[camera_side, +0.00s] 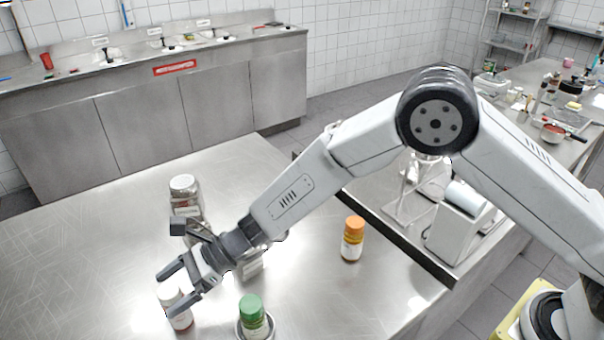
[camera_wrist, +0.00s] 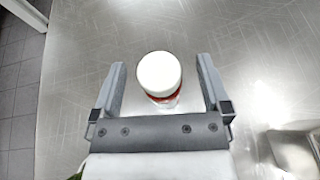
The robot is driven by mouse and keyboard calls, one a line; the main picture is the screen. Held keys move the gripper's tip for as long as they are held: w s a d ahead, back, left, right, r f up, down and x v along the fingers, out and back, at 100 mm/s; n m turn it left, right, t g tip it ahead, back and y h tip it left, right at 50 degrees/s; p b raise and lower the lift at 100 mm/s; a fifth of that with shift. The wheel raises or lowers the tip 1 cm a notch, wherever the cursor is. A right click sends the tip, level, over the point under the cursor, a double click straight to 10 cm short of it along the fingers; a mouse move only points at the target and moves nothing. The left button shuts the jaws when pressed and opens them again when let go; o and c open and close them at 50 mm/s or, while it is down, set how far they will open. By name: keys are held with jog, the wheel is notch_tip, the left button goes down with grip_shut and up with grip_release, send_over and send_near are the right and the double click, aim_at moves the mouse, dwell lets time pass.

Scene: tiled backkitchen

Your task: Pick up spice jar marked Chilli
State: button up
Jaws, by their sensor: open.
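A small jar with a white cap and red contents (camera_side: 179,308) stands upright on the steel table. In the wrist view the jar (camera_wrist: 160,76) shows its cap between the two fingers, with a gap on either side. Its label cannot be read, so I cannot tell whether it says Chilli. My gripper (camera_side: 184,291) is open around the jar's upper part, and it also shows in the wrist view (camera_wrist: 160,88). An orange-capped jar (camera_side: 352,239) and a green-capped jar (camera_side: 253,318) also stand on the table; their labels are not legible.
A large glass jar (camera_side: 184,196) stands behind my gripper, and another metal or glass item (camera_side: 251,268) is partly hidden by my arm. The table (camera_side: 80,270) is clear at left.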

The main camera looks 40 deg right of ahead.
jog(key=shift+x, duration=1.4)
jog(key=shift+c, duration=0.3)
grip_shut()
